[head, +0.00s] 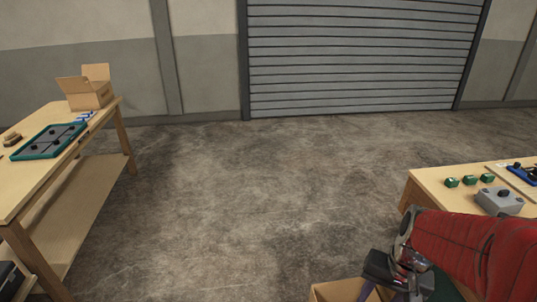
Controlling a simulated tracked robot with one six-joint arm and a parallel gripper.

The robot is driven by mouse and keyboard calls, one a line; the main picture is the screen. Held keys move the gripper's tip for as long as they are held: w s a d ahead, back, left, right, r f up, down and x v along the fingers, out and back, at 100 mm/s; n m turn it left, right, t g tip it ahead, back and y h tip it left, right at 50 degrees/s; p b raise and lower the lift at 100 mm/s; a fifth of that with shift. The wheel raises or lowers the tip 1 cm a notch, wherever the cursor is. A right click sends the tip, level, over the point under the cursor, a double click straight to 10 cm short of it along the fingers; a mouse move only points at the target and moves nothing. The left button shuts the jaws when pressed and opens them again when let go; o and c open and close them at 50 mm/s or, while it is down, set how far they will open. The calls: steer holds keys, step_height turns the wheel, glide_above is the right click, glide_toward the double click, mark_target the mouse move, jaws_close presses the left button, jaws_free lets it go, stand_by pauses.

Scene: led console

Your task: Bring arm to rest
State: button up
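My red arm reaches in from the right edge at the lower right. My gripper (372,284) is at the bottom of the view, a dark end with metal parts, angled down over an open box. Its fingertips are small and partly cut off by the bottom edge, so I cannot tell whether it is open or shut, or whether it holds anything.
An open box (322,292) is below my gripper. A right table (432,176) carries several green blocks (469,181) and a grey box with a knob (497,203). A left workbench (22,193) bears a green-edged panel (30,152) and a carton (90,95). The floor between is clear.

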steer(key=s+a+r+n+t, duration=0.2)
steer(key=a+r, duration=0.2)
steer(key=r, duration=0.3)
steer(key=s+a+r+n+t+h, duration=0.1)
steer(key=s+a+r+n+t, duration=0.1)
steer(key=r, duration=0.4)
steer(key=a+n+t, duration=0.1)
steer(key=a, duration=0.1)
steer(key=shift+a+r, duration=0.3)
steer(key=shift+r, duration=0.1)
steer(key=shift+c, duration=0.4)
